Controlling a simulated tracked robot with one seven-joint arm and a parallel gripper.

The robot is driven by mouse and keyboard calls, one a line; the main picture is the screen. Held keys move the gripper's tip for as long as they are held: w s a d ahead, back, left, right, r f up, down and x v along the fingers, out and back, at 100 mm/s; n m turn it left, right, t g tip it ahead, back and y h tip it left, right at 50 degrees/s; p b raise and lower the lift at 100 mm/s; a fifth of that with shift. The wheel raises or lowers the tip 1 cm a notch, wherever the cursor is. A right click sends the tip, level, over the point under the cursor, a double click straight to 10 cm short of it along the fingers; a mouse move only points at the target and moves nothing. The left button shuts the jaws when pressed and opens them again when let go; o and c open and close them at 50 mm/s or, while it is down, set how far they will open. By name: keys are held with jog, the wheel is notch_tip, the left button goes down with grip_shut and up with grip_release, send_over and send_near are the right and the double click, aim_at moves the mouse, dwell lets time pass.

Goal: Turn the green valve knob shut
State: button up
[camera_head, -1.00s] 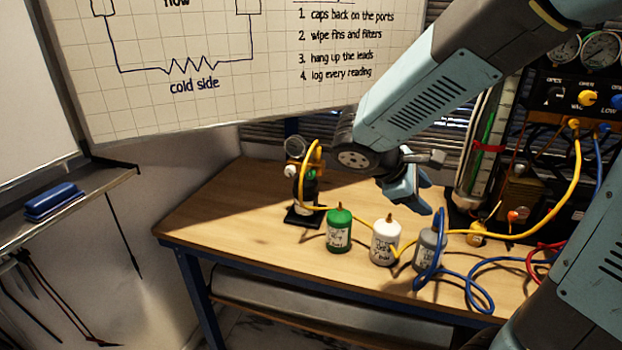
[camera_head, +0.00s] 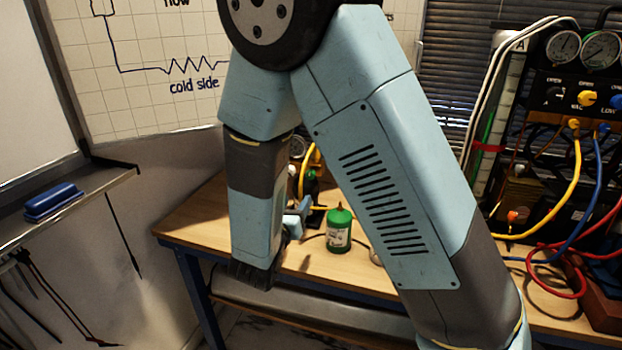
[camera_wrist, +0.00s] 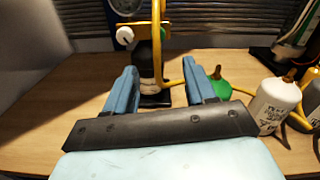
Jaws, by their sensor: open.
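The gauge device (camera_wrist: 150,70), a dark upright body with a white knob (camera_wrist: 125,36) and a yellow hose, stands on a black base on the bench. It lies ahead of and between my fingers in the wrist view, apart from them. My gripper (camera_wrist: 163,88) is open, with nothing between its fingertips. In the head view my gripper (camera_head: 298,217) is partly hidden by my arm, in front of the device (camera_head: 313,188).
A green bottle (camera_head: 339,232) stands just right of my gripper. A white bottle (camera_wrist: 273,105) stands further right. A gauge panel (camera_head: 588,85) with yellow, blue and red hoses fills the right. The bench's left part (camera_wrist: 50,105) is clear.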

aim_at(310, 177)
jog(key=x, duration=1.3)
jog(key=shift+w, duration=0.35)
jog(key=shift+c, duration=0.4)
jog(key=c, duration=0.9)
jog(key=shift+d, duration=0.25)
grip_shut()
jog(key=shift+a, duration=0.15)
